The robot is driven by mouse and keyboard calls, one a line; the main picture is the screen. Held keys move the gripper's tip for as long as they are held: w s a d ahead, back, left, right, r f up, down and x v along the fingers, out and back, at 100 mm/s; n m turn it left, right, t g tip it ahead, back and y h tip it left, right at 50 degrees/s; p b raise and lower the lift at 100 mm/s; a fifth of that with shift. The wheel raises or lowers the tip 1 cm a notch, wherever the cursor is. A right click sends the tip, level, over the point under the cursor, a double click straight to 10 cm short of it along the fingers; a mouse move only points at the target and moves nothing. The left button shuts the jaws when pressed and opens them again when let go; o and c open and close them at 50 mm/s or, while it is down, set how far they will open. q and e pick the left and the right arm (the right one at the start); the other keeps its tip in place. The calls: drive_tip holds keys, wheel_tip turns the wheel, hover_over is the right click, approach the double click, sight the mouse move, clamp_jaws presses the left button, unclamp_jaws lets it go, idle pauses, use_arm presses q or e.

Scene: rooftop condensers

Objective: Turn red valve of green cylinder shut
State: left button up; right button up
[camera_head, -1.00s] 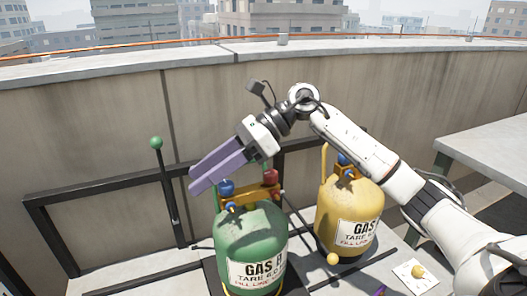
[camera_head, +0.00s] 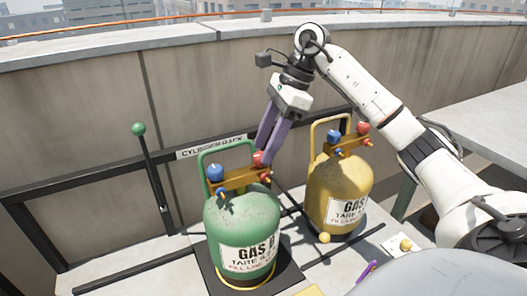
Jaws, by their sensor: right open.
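The green cylinder (camera_head: 243,222) stands upright on a dark mat, left of the yellow cylinder. Its manifold carries a blue valve (camera_head: 215,172) on the left and a red valve (camera_head: 259,159) on the right. My right gripper (camera_head: 267,158) points down with its purple fingers at the red valve. The fingers are open, and they overlap the valve's right side in the picture. I cannot tell whether they touch it. My left gripper is not in view.
A yellow cylinder (camera_head: 337,191) with its own blue and red valves stands close on the right. A black lever with a green knob (camera_head: 138,129) rises at the left. A black rack rail runs behind, labelled CYLINDER RACK (camera_head: 211,146). A grey table (camera_head: 465,110) is at the right.

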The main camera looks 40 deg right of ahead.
drive_tip(key=shift+x, duration=0.8)
drive_tip(key=c, duration=1.1)
drive_tip(key=shift+o, duration=0.2)
